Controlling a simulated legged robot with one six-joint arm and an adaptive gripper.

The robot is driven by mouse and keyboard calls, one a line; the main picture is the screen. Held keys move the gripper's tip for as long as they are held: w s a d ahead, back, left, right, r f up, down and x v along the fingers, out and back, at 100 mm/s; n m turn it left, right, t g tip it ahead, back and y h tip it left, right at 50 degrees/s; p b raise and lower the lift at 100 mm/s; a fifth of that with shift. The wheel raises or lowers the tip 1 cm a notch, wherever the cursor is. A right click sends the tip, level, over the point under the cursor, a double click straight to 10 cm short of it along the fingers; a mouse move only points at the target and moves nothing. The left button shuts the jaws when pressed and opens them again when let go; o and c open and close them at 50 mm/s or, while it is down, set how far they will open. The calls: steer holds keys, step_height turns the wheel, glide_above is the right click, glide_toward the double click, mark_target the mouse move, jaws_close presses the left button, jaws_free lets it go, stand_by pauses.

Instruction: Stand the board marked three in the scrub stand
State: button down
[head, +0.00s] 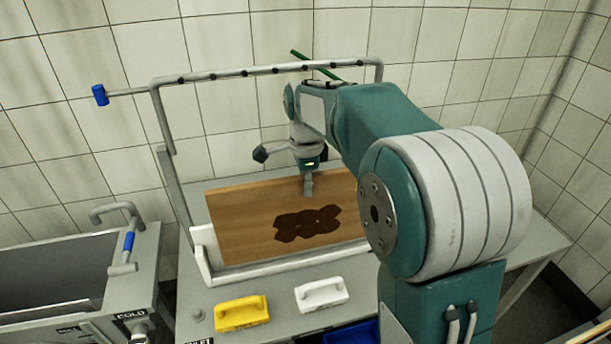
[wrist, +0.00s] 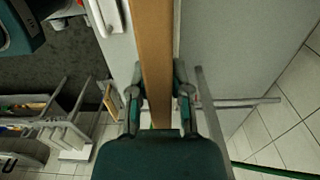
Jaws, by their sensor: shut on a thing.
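A wooden board (head: 255,215) with a large dark brown stain stands on its long edge in the white scrub stand (head: 203,262), on the grey bench. I cannot make out a number on it. My gripper (head: 308,186) is at the board's top edge, right of its middle. In the wrist view my gripper (wrist: 158,97) has a finger on each side of the board's edge (wrist: 154,50) and is shut on it. My arm hides the board's right end and the stand's right part, so I cannot tell how it sits there.
A grey pipe frame (head: 165,110) with a blue-ended handle (head: 100,95) rises behind the board. A yellow block (head: 242,313) and a white block (head: 321,294) lie in front. A sink (head: 60,280) is at left. The wrist view shows a rack (wrist: 62,135) at left.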

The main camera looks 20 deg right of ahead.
steer(key=shift+f, duration=1.9)
steer(key=c, duration=0.5)
jaws_free()
steer(key=shift+c, duration=0.2)
steer(key=shift+o, duration=0.3)
steer(key=shift+f, duration=0.1)
